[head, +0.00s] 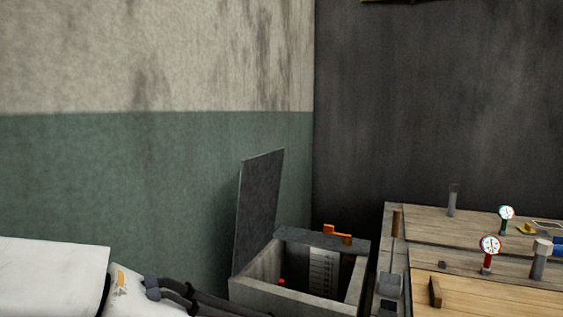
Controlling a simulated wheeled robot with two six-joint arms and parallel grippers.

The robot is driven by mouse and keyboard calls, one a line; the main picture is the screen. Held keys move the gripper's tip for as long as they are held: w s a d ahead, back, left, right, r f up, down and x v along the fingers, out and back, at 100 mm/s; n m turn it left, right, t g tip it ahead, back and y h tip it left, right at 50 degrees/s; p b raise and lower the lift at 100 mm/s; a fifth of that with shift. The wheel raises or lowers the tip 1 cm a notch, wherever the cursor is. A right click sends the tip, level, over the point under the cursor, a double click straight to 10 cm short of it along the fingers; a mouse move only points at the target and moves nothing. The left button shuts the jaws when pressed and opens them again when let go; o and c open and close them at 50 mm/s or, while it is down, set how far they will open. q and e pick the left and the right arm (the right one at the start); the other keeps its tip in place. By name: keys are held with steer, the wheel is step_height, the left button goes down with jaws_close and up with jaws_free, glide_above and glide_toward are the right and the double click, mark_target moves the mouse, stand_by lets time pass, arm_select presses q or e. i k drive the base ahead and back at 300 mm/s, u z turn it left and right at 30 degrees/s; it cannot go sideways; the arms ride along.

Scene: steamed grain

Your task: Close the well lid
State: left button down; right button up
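The well (262,297) is a grey concrete box with an open top at the lower middle of the head view. Its lid (258,212) is a dark grey flat panel that stands almost upright at the well's left side, near the green wall. The opening is uncovered. My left gripper (228,304) shows as dark parts at the bottom edge, low and left of the well. It looks apart from the lid. Its fingertips are cut off or unclear, so its opening cannot be told. My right gripper is not in view.
Inside the well are a white marked scale (323,272) and a small red item (282,282). An orange handle (337,233) sits at the back rim. A wooden-topped bench (463,240) with gauges (490,245) stands right of the well. Walls close off the left and back.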

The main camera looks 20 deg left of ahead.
mark_target(259, 181)
steer(key=z, duration=0.35)
steer(key=k, duration=0.75)
steer(key=u, duration=0.45)
steer(key=i, duration=0.55)
steer(key=u, duration=0.65)
steer(key=i, duration=0.75)
steer(key=z, duration=0.25)
